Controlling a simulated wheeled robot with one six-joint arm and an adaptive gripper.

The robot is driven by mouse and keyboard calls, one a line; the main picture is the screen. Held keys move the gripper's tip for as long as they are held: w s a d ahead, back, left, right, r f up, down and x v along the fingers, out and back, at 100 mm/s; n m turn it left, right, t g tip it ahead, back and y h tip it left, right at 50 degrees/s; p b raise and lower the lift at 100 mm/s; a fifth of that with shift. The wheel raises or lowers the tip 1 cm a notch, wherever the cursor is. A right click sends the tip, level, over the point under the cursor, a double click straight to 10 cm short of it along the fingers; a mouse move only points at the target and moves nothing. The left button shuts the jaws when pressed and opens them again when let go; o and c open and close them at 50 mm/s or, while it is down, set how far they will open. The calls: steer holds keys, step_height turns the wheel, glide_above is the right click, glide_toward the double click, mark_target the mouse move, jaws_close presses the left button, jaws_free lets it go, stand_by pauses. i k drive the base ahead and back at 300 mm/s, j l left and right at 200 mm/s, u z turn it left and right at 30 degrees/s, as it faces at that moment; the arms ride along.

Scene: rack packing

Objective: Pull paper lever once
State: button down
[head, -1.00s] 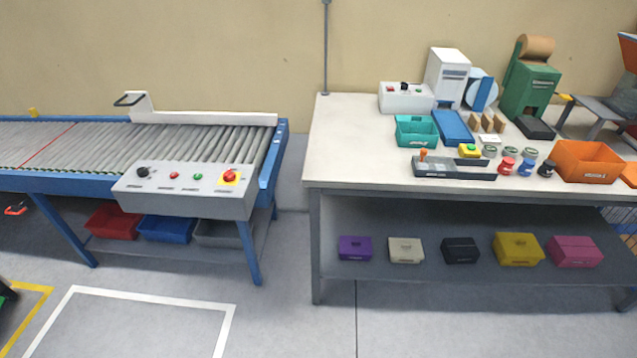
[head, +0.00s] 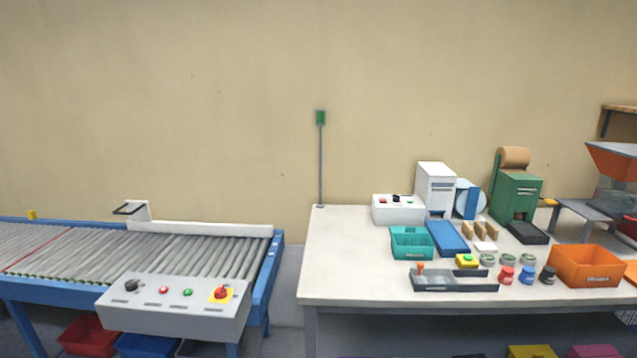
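A green paper dispenser (head: 516,196) with a brown paper roll (head: 513,157) on top stands at the back right of the workbench. A small yellow-tipped piece (head: 549,202), which looks like its lever, sticks out at its right side. A dark tray or pad (head: 528,233) lies in front of the dispenser. I cannot make out any paper coming from it. My gripper is not in view.
The bench (head: 345,255) is bare on its left. A white machine (head: 435,190), teal bin (head: 411,243), orange bin (head: 585,266) and small jars surround the dispenser's front and left. A roller conveyor (head: 190,252) stands left, across a gap.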

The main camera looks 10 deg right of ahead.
mark_target(551, 202)
steer(key=l, duration=0.75)
steer(key=k+l, duration=0.15)
steer(key=l, duration=0.55)
